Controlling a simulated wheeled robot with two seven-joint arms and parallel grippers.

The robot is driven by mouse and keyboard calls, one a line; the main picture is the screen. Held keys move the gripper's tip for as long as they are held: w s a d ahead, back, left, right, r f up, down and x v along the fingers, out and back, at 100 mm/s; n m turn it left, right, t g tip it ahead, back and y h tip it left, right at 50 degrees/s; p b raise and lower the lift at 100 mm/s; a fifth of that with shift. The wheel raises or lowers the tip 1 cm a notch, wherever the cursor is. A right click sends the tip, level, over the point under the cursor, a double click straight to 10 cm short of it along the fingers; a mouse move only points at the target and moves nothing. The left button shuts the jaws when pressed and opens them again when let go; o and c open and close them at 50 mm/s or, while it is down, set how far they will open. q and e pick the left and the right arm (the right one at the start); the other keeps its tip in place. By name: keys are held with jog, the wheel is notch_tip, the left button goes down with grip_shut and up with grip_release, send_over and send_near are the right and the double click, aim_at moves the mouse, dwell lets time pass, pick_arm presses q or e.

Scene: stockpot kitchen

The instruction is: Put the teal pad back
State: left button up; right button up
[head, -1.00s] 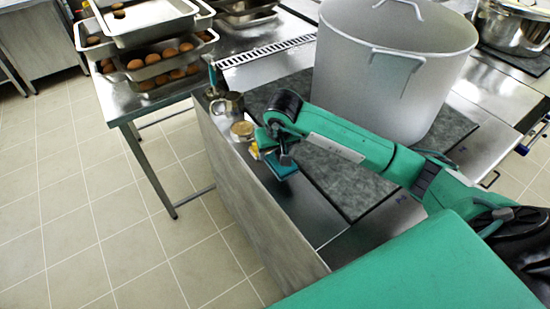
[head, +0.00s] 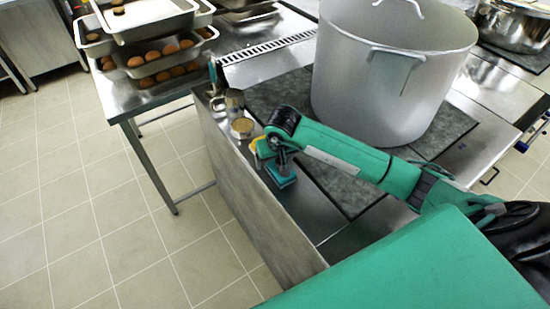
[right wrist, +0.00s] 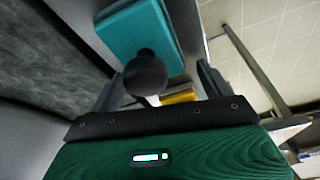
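The teal pad (head: 281,175) lies flat near the left edge of the narrow steel counter, left of the big pot. My right gripper (head: 284,152) is just above the pad. In the right wrist view the teal pad (right wrist: 138,35) shows beyond the fingertips, with a round black knob in front of part of it. The fingers of my right gripper (right wrist: 160,85) stand apart on either side of the knob, and I see nothing clamped between them. A yellow thing (head: 264,148) sits beside the pad, partly behind the gripper. My left gripper is not in view.
A large stockpot (head: 390,75) stands on a dark slab right of the pad. A metal cup (head: 234,102) and a small round tin (head: 243,127) stand farther back along the counter edge. Trays of eggs (head: 155,60) are at the back left. The floor lies beyond the left edge.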

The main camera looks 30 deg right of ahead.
aim_at(279, 162)
jog(key=shift+r, duration=0.1)
jog(key=shift+r, duration=0.15)
jog(key=b+v, duration=0.2)
jog(key=v, duration=0.9)
jog(key=shift+s+r+b, duration=0.1)
jog(key=shift+r+b, duration=0.3)
jog(key=shift+f, duration=0.1)
